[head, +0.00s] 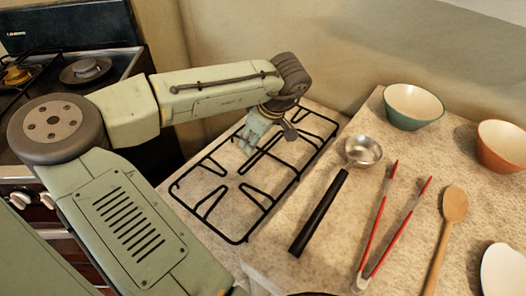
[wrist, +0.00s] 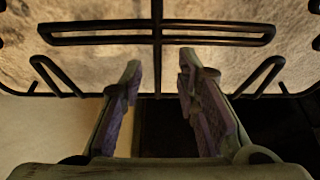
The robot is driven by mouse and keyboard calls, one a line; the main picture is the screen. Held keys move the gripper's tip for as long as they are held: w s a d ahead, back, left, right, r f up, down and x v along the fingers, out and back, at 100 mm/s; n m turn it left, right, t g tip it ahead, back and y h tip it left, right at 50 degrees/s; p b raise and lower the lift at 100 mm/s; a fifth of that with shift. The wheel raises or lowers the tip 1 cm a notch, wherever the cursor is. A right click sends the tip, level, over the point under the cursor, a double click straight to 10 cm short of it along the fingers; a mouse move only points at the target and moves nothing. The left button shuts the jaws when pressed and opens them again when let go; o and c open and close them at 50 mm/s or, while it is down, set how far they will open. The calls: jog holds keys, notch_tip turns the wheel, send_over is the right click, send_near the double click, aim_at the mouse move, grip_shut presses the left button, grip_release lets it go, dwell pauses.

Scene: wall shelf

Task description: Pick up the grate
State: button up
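The grate (head: 243,187), a black wire frame with inner prongs, lies on the speckled counter in the head view. In the wrist view the grate (wrist: 203,40) fills the top, with its near edge bar running across and a centre bar coming toward me. My gripper (head: 255,142) is over the far part of the grate in the head view. In the wrist view my gripper (wrist: 160,75) is open, with its two fingers apart on either side of the centre bar's line. Nothing is held between them. I cannot tell whether the fingertips touch the grate.
A ladle (head: 326,204), red tongs (head: 378,226) and a wooden spoon (head: 449,227) lie right of the grate. A teal bowl (head: 411,112), an orange bowl (head: 503,150) and a white dish (head: 503,270) stand farther right. The stove (head: 112,66) is at left. The wall is close behind.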

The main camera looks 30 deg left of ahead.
jog(key=shift+x, duration=1.45)
jog(key=shift+w, duration=0.1)
jog(key=shift+c, duration=0.3)
grip_shut()
jog(key=shift+r, duration=0.1)
